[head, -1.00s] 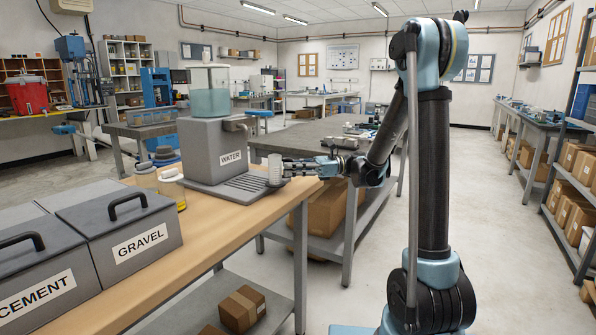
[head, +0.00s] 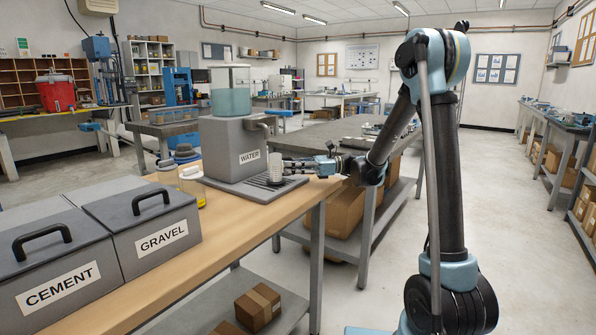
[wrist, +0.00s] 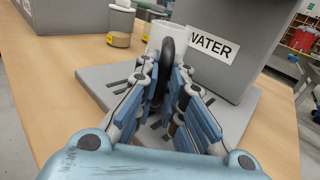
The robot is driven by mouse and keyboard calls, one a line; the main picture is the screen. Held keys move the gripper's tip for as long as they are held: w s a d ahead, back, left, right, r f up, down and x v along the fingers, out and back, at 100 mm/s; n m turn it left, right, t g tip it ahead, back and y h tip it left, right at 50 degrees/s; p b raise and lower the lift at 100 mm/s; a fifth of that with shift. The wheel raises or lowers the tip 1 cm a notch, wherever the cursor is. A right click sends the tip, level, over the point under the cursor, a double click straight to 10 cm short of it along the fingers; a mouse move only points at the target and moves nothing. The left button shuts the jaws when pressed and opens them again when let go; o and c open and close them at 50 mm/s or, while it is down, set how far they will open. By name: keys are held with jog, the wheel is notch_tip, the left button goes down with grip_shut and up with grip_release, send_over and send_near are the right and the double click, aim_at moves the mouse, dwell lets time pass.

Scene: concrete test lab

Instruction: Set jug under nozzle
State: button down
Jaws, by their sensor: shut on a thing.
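The jug (head: 276,170) is a small pale cup with a dark handle (wrist: 168,55), seen in the wrist view. My gripper (head: 285,169) is shut on the handle; its fingers flank it in the wrist view (wrist: 172,85). The jug looks upright over the grey drip tray (head: 240,189), nearly in line below the nozzle (head: 268,121) in the head view. I cannot tell whether it touches the tray. The nozzle sticks out of the grey WATER dispenser (head: 226,150), topped by a clear tank of bluish water (head: 231,100). The nozzle is not visible in the wrist view.
Grey CEMENT (head: 45,260) and GRAVEL (head: 150,225) bins stand at the left of the wooden bench (head: 230,225). Jars (head: 190,185) stand between the bins and dispenser. A second table (head: 340,135) with small items is behind.

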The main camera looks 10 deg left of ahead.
jog(key=shift+w+a, duration=0.25)
jog(key=shift+a, duration=0.35)
jog(key=shift+w+a, duration=0.25)
jog(key=shift+a, duration=0.4)
jog(key=shift+w+a, duration=0.25)
jog(key=shift+a, duration=0.35)
jog(key=shift+d+f, duration=0.1)
jog(key=shift+f, duration=0.2)
jog(key=c, duration=1.6)
grip_release()
jog(key=shift+v, duration=4)
